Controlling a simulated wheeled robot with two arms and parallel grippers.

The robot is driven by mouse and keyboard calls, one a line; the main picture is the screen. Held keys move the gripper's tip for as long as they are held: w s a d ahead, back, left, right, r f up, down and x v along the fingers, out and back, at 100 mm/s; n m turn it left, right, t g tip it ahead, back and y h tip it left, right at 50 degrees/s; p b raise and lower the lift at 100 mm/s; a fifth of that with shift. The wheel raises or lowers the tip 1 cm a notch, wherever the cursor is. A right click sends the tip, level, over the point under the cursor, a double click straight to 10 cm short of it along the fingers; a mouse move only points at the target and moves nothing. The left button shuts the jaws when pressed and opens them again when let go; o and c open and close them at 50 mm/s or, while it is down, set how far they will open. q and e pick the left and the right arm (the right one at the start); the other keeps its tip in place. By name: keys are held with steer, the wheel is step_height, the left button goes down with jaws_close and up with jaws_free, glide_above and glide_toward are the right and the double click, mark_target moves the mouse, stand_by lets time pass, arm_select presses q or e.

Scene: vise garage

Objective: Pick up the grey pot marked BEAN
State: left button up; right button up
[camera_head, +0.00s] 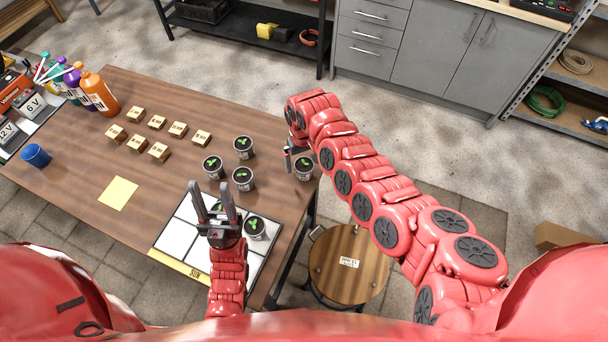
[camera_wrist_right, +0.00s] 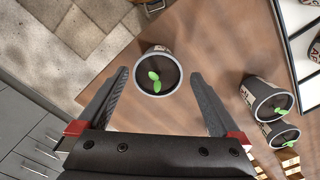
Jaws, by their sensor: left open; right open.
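Several grey pots with green seedlings stand on the wooden table; I cannot read which one is marked BEAN. One pot (camera_head: 304,169) stands near the table's right edge. In the right wrist view a pot (camera_wrist_right: 158,72) sits between the fingertips of my open right gripper (camera_wrist_right: 158,82), with gaps on both sides. In the head view my right gripper (camera_head: 296,157) is beside the right-edge pot, partly hidden by its own arm. My left gripper (camera_head: 211,188) is open above the white gridded SUN tray (camera_head: 178,240), partly covering a pot there.
Other pots (camera_head: 243,147) (camera_head: 213,167) (camera_head: 243,179) stand left of the right gripper, and one (camera_head: 254,228) on the tray. A stool (camera_head: 348,262) stands below.

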mark_target(304, 170)
step_height(304, 170, down, 5)
steer(key=b, duration=0.4)
steer(key=shift+d+f, duration=0.1)
steer(key=shift+d, duration=0.05)
steer(key=shift+c, duration=0.3)
steer(key=c, duration=1.3)
